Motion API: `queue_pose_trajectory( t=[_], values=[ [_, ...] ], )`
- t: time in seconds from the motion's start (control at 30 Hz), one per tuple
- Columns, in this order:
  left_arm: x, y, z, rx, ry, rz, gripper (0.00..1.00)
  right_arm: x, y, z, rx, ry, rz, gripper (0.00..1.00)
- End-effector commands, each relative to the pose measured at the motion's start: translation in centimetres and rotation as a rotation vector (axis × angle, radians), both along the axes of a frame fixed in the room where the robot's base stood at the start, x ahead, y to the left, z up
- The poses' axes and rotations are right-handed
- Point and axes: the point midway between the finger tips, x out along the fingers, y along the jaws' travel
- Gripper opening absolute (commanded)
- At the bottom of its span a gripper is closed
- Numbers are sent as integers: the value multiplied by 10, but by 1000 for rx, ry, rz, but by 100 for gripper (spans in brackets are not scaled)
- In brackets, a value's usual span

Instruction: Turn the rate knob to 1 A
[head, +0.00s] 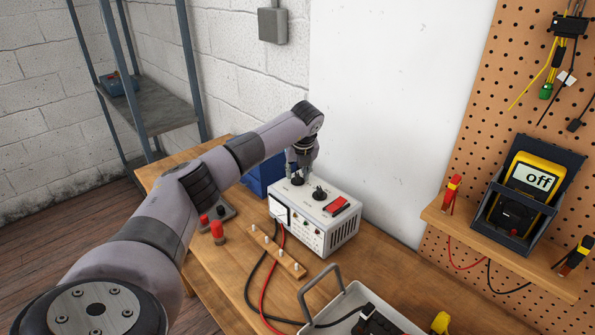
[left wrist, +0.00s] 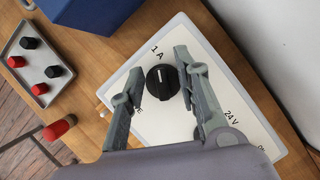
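The charger (head: 330,226) is a white box with a sloping light top, standing on the wooden bench. The rate knob (left wrist: 162,80) is black and round with a pale pointer line, near the printed "1 A" label; the line seems to point roughly toward that label. My left gripper (head: 302,172) is directly above this knob, pointing down. In the left wrist view my left gripper (left wrist: 160,64) is open, one finger on each side of the knob; whether either finger touches it I cannot tell. Part of another label is hidden by a finger. My right gripper is out of view.
A second black knob (head: 319,192) and a red switch (head: 337,206) sit beside it on the charger. A blue box (head: 262,176) stands behind. A terminal strip (head: 278,252), red and black cables and a metal tray (head: 340,310) are in front.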

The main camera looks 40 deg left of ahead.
Motion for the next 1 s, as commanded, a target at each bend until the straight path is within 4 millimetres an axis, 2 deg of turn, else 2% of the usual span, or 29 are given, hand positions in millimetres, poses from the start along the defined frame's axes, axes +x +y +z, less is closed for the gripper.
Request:
queue_pose_trajectory(
  t=[0.27,0.37,0.7,0.83,1.0],
  values=[
    [-1,-2,7,0,-2,-2,30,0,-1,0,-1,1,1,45],
    [-4,-6,20,-1,-3,-2,30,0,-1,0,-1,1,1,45],
    [-19,-29,86,0,-3,-1,30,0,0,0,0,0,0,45],
    [-23,-35,101,-1,-1,-2,30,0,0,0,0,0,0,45],
    [-26,-38,110,0,0,-1,30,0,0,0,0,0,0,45]
  ],
)
